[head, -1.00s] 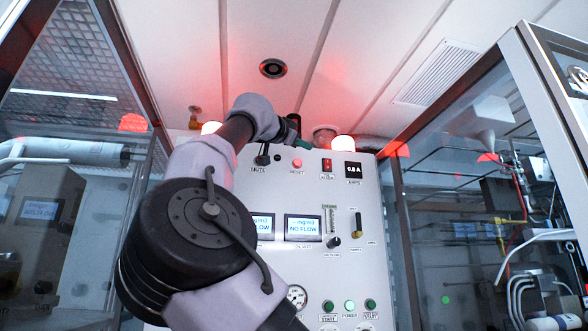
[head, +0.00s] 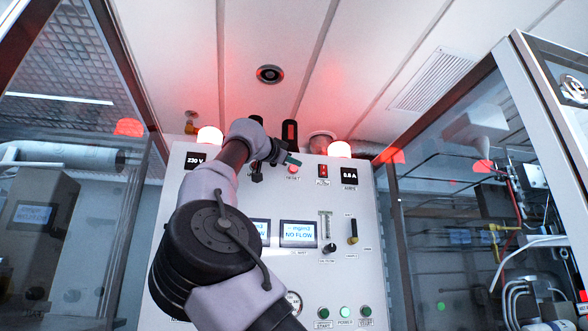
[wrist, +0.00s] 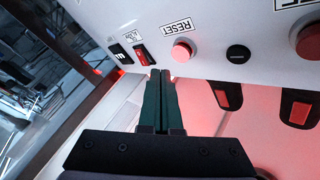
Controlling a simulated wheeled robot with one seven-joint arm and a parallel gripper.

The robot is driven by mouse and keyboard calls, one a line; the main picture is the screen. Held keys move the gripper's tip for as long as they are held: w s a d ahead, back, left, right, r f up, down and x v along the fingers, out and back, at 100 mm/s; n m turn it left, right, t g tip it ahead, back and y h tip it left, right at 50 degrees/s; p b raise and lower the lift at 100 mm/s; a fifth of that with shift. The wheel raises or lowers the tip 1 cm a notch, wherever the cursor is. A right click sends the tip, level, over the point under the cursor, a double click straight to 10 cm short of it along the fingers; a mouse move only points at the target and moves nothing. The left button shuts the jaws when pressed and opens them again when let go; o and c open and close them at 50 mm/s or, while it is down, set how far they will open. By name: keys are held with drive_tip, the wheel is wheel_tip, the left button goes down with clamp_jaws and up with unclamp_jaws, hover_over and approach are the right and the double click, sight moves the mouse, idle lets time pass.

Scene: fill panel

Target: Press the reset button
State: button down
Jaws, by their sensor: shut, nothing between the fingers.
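The reset button (head: 293,169) is a small round red button near the top of the pale control panel (head: 290,205), above its "RESET" label. In the wrist view the reset button (wrist: 182,51) is pinkish red, in a light ring. My gripper (head: 294,161) is just above the button in the head view. In the wrist view its dark green fingers (wrist: 160,74) are shut together with nothing between them. Their tips appear beside the button, below and left of it, closer to the red rocker switch (wrist: 143,56). I see no clear contact with the button.
A black round knob (wrist: 238,54) and another red button (wrist: 310,42) sit on the other side of the reset button in the wrist view. Lit red beacons (head: 339,149) stand on the panel's top. Glass-fronted cabinets (head: 470,190) flank the panel.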

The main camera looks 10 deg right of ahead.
drive_tip(key=shift+w, duration=0.65)
drive_tip(key=shift+w, duration=0.15)
idle(1.5)
drive_tip(key=shift+w, duration=0.25)
drive_tip(key=shift+w, duration=0.5)
idle(0.7)
drive_tip(key=shift+s, duration=0.1)
idle(0.3)
drive_tip(key=shift+s, duration=0.8)
drive_tip(key=shift+s, duration=0.1)
drive_tip(key=shift+s, duration=2.4)
